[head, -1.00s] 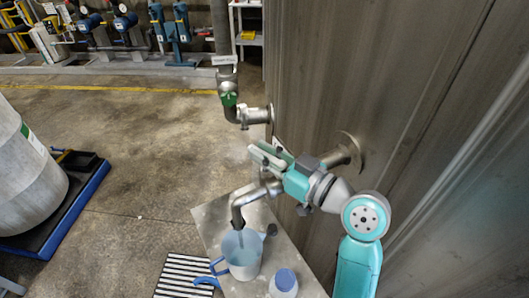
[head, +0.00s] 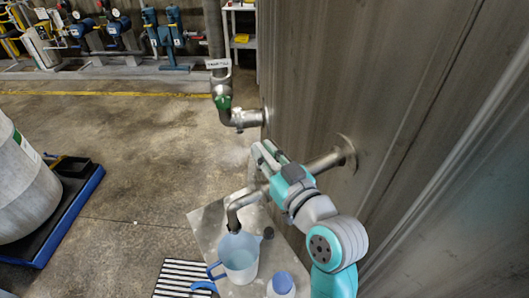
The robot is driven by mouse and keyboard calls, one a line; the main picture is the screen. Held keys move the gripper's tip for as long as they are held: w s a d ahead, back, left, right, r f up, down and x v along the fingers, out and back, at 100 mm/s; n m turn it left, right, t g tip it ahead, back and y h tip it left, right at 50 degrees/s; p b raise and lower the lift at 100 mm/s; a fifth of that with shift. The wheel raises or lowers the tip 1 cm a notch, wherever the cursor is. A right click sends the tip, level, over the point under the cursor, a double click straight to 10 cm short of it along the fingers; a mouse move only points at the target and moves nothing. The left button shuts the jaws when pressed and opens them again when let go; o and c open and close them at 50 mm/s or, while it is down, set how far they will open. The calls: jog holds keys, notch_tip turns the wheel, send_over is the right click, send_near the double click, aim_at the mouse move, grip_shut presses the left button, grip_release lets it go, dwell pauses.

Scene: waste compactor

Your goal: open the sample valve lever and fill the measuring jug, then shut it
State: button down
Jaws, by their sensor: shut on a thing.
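The measuring jug (head: 238,262) is clear with a blue handle and stands upright on a metal stand. Pale blue liquid shows inside it; its exact level is hard to read. The bent spout (head: 236,212) of the sample pipe (head: 325,163) ends right over the jug's mouth. I cannot tell clearly whether liquid is running from it. My gripper (head: 264,157) is at the valve on this pipe, its fingers pointing up and left. It is shut on the sample valve lever, which the fingers and gripper body mostly hide.
The metal stand (head: 207,222) also carries a blue-capped bottle (head: 283,285) close to the jug's right. A tall metal wall (head: 400,80) fills the right. Open floor lies to the left, before a drum (head: 22,190) on a blue-edged pallet.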

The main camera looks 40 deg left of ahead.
jog(key=c, duration=1.1)
grip_release()
jog(key=v, duration=1.2)
